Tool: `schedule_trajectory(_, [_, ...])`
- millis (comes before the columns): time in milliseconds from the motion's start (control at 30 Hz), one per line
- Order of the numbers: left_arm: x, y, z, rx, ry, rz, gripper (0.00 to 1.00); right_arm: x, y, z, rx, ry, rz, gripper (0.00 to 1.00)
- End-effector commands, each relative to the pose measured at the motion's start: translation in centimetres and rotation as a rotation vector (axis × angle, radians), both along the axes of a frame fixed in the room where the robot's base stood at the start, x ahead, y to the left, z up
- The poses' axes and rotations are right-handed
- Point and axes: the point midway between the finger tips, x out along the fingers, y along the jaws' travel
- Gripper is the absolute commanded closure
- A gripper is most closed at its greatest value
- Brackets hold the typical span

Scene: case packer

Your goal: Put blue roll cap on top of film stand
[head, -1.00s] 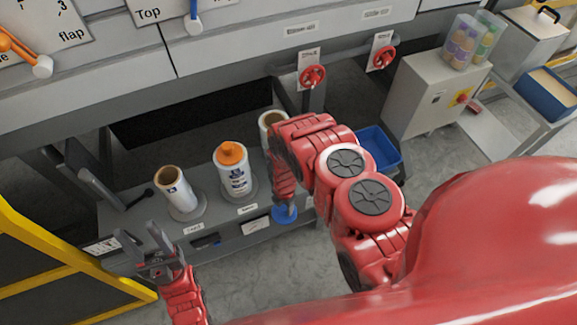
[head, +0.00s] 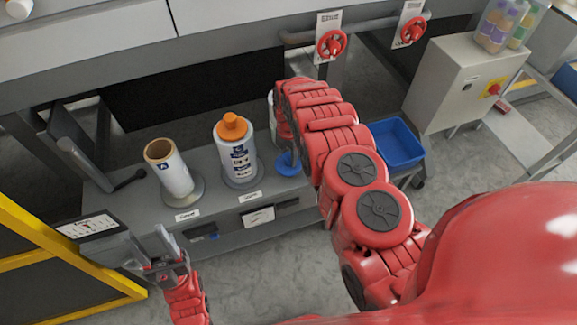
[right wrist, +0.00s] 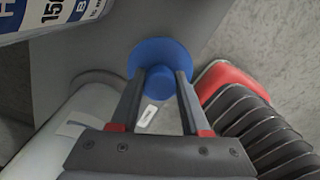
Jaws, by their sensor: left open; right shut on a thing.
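The blue roll cap (right wrist: 158,55) is a round disc with a knob; my right gripper (right wrist: 160,82) is shut on the knob. In the head view the cap (head: 288,164) shows below my right arm, near the right end of the grey film stand (head: 215,212). On the stand, a roll (head: 170,170) with an open brown core stands at the left, and a roll (head: 236,155) with an orange cap (head: 231,126) stands in the middle. A third roll (head: 271,110) is mostly hidden behind my right arm. My left gripper (head: 160,248) is open and empty, left of the stand's front.
A blue bin (head: 398,143) stands right of my right arm. A grey cabinet (head: 455,85) and red handwheels (head: 331,44) are further back. A yellow frame (head: 60,238) is at the left. Grey floor lies free in front of the stand.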

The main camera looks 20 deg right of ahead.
Motion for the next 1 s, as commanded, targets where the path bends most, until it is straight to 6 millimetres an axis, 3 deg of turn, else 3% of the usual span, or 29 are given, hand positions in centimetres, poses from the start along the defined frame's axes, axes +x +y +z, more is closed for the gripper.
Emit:
schedule_trajectory(167, [0.0,0.0,-1.2,0.0,0.0,0.0,0.5,0.7,-0.1,-0.4,0.0,-0.002,0.001,1.0])
schedule_trajectory(333, [0.0,0.0,-3.2,0.0,0.0,0.0,0.5,0.4,0.0,-3.6,0.001,0.001,0.002,1.0])
schedule_trajectory(733, [0.0,0.0,-3.2,0.0,0.0,0.0,0.5,0.5,-0.1,-3.8,0.0,-0.001,0.001,1.0])
schedule_trajectory(767, [0.0,0.0,-3.2,0.0,0.0,0.0,0.5,0.5,-0.1,-3.7,0.0,-0.001,0.001,0.51])
schedule_trajectory(900, [0.0,0.0,-3.1,0.0,0.0,0.0,0.5,0.5,-0.1,-3.7,0.0,-0.001,0.001,0.25])
schedule_trajectory(1000, [0.0,0.0,-3.1,0.0,0.0,0.0,0.5,0.5,-0.1,-3.7,0.0,-0.001,0.001,0.24])
